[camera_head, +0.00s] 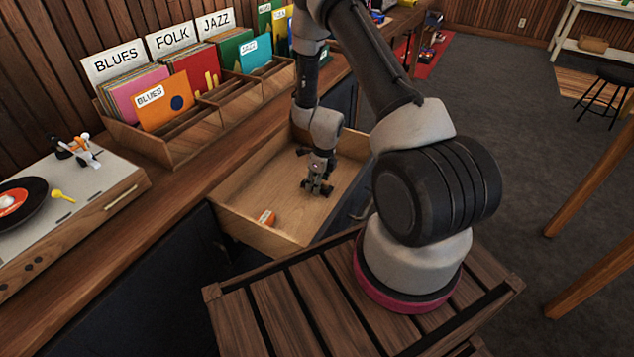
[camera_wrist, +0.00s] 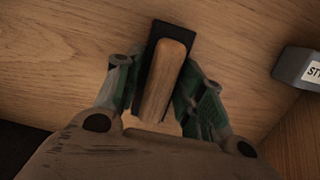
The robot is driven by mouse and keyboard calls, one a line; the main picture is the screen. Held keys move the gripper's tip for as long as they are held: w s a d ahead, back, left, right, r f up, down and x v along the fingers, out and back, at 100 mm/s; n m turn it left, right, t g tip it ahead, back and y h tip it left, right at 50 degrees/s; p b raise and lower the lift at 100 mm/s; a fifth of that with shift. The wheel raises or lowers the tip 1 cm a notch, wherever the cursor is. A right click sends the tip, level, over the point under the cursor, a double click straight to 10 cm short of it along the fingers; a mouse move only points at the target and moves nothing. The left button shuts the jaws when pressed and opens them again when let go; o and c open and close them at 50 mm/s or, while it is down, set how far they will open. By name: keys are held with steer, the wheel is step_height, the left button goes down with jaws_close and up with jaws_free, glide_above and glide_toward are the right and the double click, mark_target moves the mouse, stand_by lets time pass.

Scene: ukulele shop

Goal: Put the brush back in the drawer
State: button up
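The brush (camera_wrist: 166,80) has a wooden handle on a black base. In the wrist view it lies lengthwise between the two dark green fingers of my gripper (camera_wrist: 160,90). The fingers are close along both its sides and appear shut on it. In the head view my gripper (camera_head: 318,187) points down inside the open wooden drawer (camera_head: 262,236), with the brush low at its fingertips. I cannot tell whether the brush touches the drawer floor.
A small orange box (camera_head: 267,218) lies near the drawer's front corner. A grey labelled box (camera_wrist: 296,66) is at the right in the wrist view. The counter above the drawer carries a record rack (camera_head: 150,146) and a turntable (camera_head: 100,190).

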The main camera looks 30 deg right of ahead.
steer(key=shift+o, duration=1.2)
steer(key=shift+r, duration=0.1)
steer(key=s+r+n, duration=0.2)
steer(key=r+n, duration=0.2)
steer(key=r, duration=0.7)
steer(key=s+a+r+n+t, duration=0.15)
steer(key=r+n, duration=0.25)
steer(key=r, duration=0.8)
steer(key=s+r+n, duration=0.3)
steer(key=r+n, duration=0.1)
steer(key=r, duration=0.7)
steer(key=s+r+n, duration=0.7)
steer(key=s+n, duration=0.1)
steer(key=s, duration=0.2)
steer(key=s+d+r+n+t+h, duration=0.1)
steer(key=s+r+n, duration=0.6)
steer(key=s+n, duration=0.2)
steer(key=shift+s+d, duration=0.3)
steer(key=shift+s, duration=0.25)
